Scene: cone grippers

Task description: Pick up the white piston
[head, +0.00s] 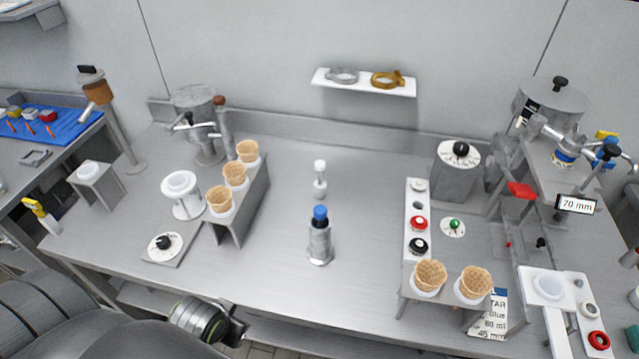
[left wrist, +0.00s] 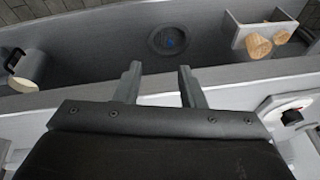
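A white piston-like piece (head: 320,180) with a round white knob stands upright on the bench, near the middle in the head view. In front of it stands a metal cylinder (head: 320,245) with a blue-knobbed piece (head: 320,215) in its top. My left gripper (head: 240,328) is low at the bench's front edge, in front and to the left of the white piece and well apart from it. In the left wrist view its two fingers (left wrist: 158,70) are apart with nothing between them. I cannot make out the white piece in that view. My right gripper is not in view.
A cone stand (head: 238,228) with several cones is on the left, and another stand (head: 412,294) is at front right. A white strip (head: 409,265) with coloured discs lies to the right. The bench around the white piece is mostly clear.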

